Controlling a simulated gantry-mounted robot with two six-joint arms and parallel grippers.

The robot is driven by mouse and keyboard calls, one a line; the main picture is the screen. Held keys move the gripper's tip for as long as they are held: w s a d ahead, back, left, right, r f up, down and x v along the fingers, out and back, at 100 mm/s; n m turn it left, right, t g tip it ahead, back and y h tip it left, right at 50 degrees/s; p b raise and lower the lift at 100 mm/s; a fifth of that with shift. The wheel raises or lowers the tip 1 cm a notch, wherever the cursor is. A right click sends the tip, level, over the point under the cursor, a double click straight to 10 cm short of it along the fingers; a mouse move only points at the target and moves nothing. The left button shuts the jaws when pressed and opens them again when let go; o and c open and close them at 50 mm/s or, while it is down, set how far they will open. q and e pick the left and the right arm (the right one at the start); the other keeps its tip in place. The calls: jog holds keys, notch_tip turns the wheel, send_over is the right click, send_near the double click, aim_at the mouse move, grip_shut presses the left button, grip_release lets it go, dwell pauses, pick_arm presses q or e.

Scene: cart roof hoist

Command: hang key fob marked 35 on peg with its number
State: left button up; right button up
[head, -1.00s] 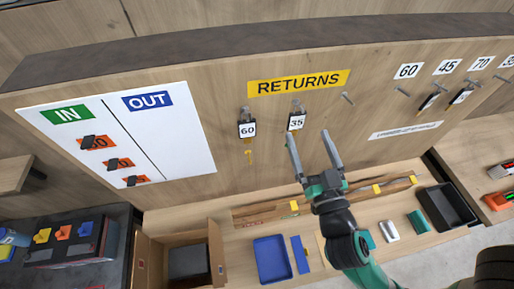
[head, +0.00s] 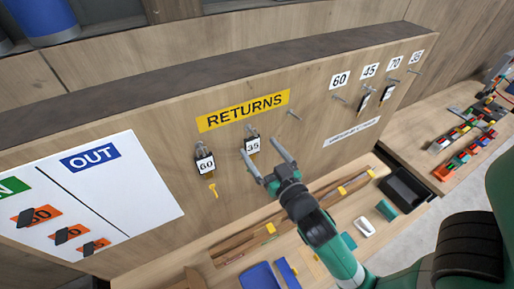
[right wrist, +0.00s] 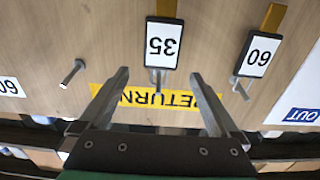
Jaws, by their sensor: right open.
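The key fob marked 35 (head: 252,145) hangs on a returns peg under the yellow RETURNS sign (head: 243,110). It also shows in the right wrist view (right wrist: 163,42), upside down, ahead of the fingertips. My right gripper (head: 262,158) is open and empty. Its fingers are near the fob, and in the wrist view the fob appears between and beyond them, with no grip on it. A number 35 label (head: 417,57) is at the far right of the board, with a peg (head: 413,71) below it that looks bare. My left gripper is not in view.
A fob marked 60 (head: 205,164) hangs left of the 35 fob, also in the wrist view (right wrist: 258,54). A bare peg (head: 294,116) juts out to the right. Fobs hang under 45 (head: 363,101) and 70 (head: 388,92). A shelf with a blue tray (head: 262,277) lies below.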

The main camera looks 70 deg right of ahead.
aim_at(253, 139)
jog(key=x, duration=0.2)
jog(key=shift+w+d+r+p, duration=0.15)
jog(key=shift+w+r+p, duration=0.05)
jog(key=shift+w+p, duration=0.1)
jog(key=shift+w+d+f, duration=0.1)
jog(key=shift+w+d, duration=0.1)
jog(key=shift+d, duration=0.05)
grip_shut()
jog(key=shift+r+p, duration=0.35)
jog(key=shift+p, duration=0.05)
dwell(0.5)
jog(key=shift+r+v, duration=0.2)
jog(key=shift+v, duration=0.6)
jog(key=shift+r+v, duration=0.2)
jog(key=shift+v, duration=0.65)
jog(key=shift+r+v, duration=0.2)
jog(key=shift+v, duration=0.6)
